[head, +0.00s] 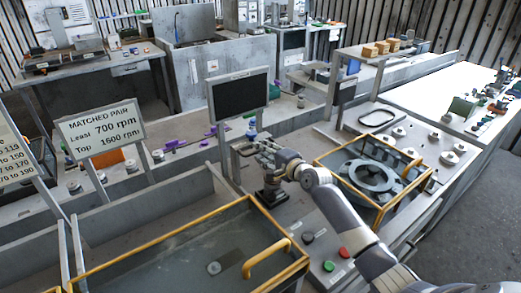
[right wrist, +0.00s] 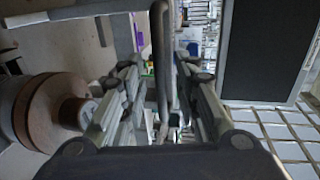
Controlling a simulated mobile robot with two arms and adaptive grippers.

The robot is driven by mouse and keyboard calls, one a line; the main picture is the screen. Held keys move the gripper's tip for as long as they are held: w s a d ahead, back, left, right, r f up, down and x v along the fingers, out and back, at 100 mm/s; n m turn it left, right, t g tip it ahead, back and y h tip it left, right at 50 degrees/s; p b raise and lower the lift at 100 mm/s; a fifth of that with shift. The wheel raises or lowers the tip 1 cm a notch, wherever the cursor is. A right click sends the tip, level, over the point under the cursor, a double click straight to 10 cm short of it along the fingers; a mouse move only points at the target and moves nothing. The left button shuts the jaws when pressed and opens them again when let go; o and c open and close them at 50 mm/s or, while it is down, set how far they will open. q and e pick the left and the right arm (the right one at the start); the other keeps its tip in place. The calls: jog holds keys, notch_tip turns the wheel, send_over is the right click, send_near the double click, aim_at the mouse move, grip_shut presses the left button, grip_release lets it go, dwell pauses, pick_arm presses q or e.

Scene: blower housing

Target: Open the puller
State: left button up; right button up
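My right gripper (head: 255,147) reaches in from the lower right in the head view, over a dark block-like stand (head: 271,196). In the right wrist view my right gripper (right wrist: 160,85) has its two fingers apart, one on each side of a thin grey bar (right wrist: 161,60). Small gaps seem to show beside the bar, so the fingers look open around it. The bar may be part of the puller, but I cannot tell for certain. Its lower end is hidden by the fingers. My left gripper is not in view.
A dark screen (head: 239,96) stands close behind the gripper. A yellow-rimmed tray (head: 165,235) lies in front left. A yellow-framed housing with a grey ring (head: 369,176) is at the right. A red button (head: 343,252) and a green button (head: 328,266) sit in front.

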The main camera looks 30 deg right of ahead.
jog(key=shift+w+f, duration=0.15)
jog(key=shift+w, duration=0.5)
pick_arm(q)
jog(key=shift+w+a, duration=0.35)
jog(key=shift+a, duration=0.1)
pick_arm(e)
jog(key=shift+w+a+f, duration=0.1)
jog(key=shift+w, duration=0.2)
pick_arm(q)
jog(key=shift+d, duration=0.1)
pick_arm(e)
grip_shut()
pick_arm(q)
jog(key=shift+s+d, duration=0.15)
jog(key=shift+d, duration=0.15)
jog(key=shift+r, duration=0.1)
pick_arm(e)
jog(key=shift+s, duration=0.1)
